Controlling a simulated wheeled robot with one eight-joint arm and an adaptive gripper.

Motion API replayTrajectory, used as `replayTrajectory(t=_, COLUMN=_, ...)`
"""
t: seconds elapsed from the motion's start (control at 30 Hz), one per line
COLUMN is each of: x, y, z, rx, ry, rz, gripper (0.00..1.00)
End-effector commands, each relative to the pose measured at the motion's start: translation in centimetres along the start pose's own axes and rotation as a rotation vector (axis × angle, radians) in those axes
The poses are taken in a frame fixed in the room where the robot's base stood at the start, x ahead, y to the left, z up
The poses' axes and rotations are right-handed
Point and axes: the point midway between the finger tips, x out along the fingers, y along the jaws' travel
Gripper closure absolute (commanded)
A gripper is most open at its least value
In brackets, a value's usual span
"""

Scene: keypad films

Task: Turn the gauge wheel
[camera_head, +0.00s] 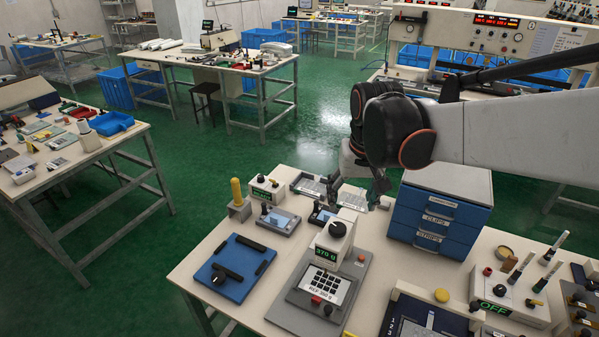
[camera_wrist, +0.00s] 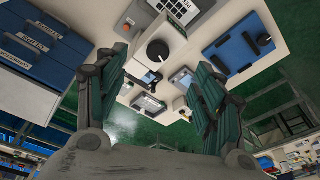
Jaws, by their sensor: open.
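A black round knob (camera_head: 338,229), which looks like the gauge wheel, sits on a white housing with a green-lit readout (camera_head: 333,254). The housing stands at the back of a grey keypad unit (camera_head: 305,292). In the wrist view the knob (camera_wrist: 158,50) lies between and beyond my fingertips, apart from them. My gripper (camera_head: 357,190) hangs above and behind the unit in the head view. Its two green-padded fingers (camera_wrist: 162,62) are spread wide with nothing between them. The keypad (camera_wrist: 178,8) is partly cut off at the top of the wrist view.
A blue drawer cabinet (camera_head: 437,222) stands at the right, close to my arm. Small devices (camera_head: 279,221) stand behind the blue box. A dark panel with a yellow knob (camera_head: 441,295) lies at the front right.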

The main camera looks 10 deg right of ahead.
Motion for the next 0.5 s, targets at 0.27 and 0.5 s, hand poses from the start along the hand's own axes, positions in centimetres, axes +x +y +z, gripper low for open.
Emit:
replayTrajectory(t=0.27, x=2.3, y=-0.6, z=-5.2, rx=0.043, ry=-0.135, rz=0.021, gripper=0.37)
replayTrajectory(t=0.5, x=3.9, y=-0.8, z=-6.7, rx=0.061, ry=-0.191, rz=0.031, gripper=0.37)
